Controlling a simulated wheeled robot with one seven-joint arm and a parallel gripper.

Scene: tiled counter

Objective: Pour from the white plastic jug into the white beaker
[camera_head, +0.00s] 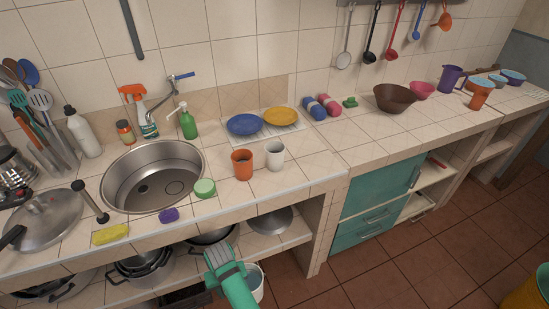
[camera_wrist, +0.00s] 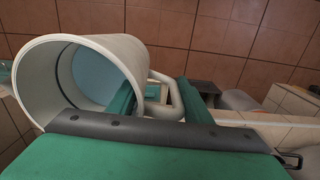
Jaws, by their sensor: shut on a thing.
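The white beaker (camera_head: 275,157) stands upright on the tiled counter, right of an orange cup (camera_head: 241,165). The white plastic jug (camera_head: 258,285) is below the counter's front edge in the head view, partly hidden by my green gripper (camera_head: 238,268). In the wrist view, the jug (camera_wrist: 125,55) shows its open mouth at the left, with a pale blue surface inside. My gripper (camera_wrist: 160,98) is shut on the jug's handle (camera_wrist: 172,102). The jug is held in front of the counter, apart from the beaker.
A sink (camera_head: 152,176) lies left of the cups, with a green round item (camera_head: 204,188) and purple sponge (camera_head: 169,215) near its front. Blue (camera_head: 244,124) and yellow (camera_head: 280,116) bowls stand behind the cups. Bare tiles lie right of the beaker.

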